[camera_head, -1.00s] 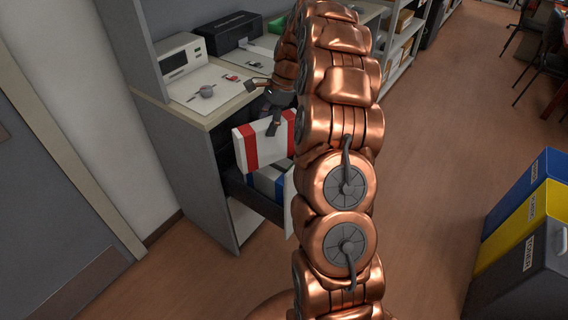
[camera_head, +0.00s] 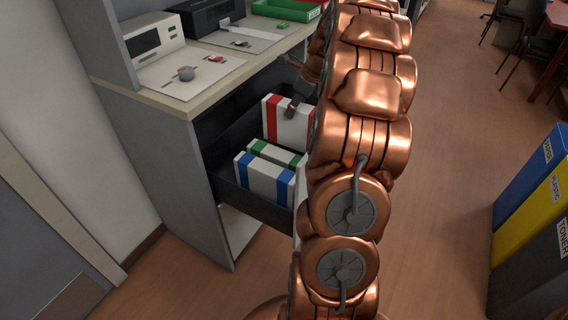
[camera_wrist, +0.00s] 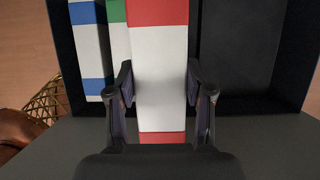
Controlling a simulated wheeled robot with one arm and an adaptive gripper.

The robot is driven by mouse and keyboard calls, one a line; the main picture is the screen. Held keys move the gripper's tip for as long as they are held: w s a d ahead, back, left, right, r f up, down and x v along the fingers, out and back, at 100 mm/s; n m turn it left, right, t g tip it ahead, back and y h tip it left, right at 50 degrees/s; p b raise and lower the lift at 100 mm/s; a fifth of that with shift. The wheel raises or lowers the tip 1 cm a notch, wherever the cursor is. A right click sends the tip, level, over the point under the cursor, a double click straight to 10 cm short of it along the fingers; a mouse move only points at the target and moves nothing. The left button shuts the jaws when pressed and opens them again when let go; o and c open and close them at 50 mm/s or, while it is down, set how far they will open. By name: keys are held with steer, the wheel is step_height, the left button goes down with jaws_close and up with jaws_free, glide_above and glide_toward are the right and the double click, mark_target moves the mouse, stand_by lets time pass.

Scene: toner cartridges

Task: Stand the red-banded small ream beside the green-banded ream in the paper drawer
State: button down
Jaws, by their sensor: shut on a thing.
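The red-banded small ream (camera_head: 289,122) stands upright in or just over the open paper drawer (camera_head: 216,181). In the wrist view the red-banded ream (camera_wrist: 160,72) lies between the two fingers of my gripper (camera_wrist: 161,88), which is shut on it. In the head view my arm hides most of the gripper (camera_head: 294,104). The green-banded ream (camera_head: 274,153) stands beside it on the left in the wrist view, with a narrow gap. I cannot tell whether the red-banded ream touches the drawer floor.
A blue-banded ream (camera_head: 264,179) stands beside the green-banded one, at the drawer's front. In the wrist view the drawer is empty right of the red-banded ream. A counter (camera_head: 172,98) with a grey device (camera_head: 153,47) is above. Recycling bins (camera_head: 535,218) stand at right.

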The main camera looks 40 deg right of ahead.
mark_target(295, 142)
steer(key=shift+w+d+f+b, duration=0.1)
steer(key=shift+d+f+b, duration=0.1)
steer(key=shift+f+b, duration=2.15)
steer(key=shift+f, duration=4.6)
steer(key=c, duration=0.7)
jaws_free()
steer(key=shift+f, duration=0.1)
